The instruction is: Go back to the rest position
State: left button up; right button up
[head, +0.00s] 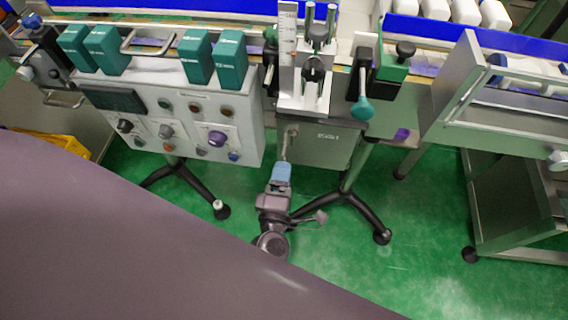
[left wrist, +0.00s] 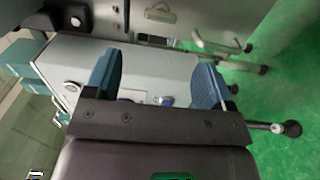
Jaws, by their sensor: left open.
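My left gripper (head: 281,170) hangs in front of the sleeve applicator, its blue fingers just below the machine's grey lower box (head: 322,150). In the left wrist view its two blue fingers (left wrist: 158,76) stand well apart with nothing between them. The sleeve applicator's upright metal head (head: 305,88), with a ruler scale and rods, rises above that box. Whether the fingers touch the machine cannot be told. My right gripper does not show.
A control panel (head: 185,128) with knobs and buttons is at left, with green blocks (head: 228,58) above it. A steel frame (head: 460,88) stands at right. Black stand legs (head: 350,212) spread over the green floor (head: 410,255), which is open in front.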

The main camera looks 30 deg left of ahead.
pick_arm(q)
jog(key=shift+s, duration=0.1)
dwell(0.5)
jog(key=s+a+r+m+h+p, duration=0.3)
jog(key=s+r+m+h+p, duration=0.3)
jog(key=m, duration=0.6)
jog(key=s+a+m+g+y+p, duration=0.1)
jog(key=s+a+m+g+p, duration=0.2)
jog(key=s+a+m+g, duration=0.3)
jog(key=s+a+m, duration=0.3)
jog(key=s+m, duration=0.1)
jog(key=shift+s+a+r+m+p, duration=0.25)
jog(key=shift+s+r+m+p, duration=0.05)
jog(key=shift+s+r+p, duration=0.1)
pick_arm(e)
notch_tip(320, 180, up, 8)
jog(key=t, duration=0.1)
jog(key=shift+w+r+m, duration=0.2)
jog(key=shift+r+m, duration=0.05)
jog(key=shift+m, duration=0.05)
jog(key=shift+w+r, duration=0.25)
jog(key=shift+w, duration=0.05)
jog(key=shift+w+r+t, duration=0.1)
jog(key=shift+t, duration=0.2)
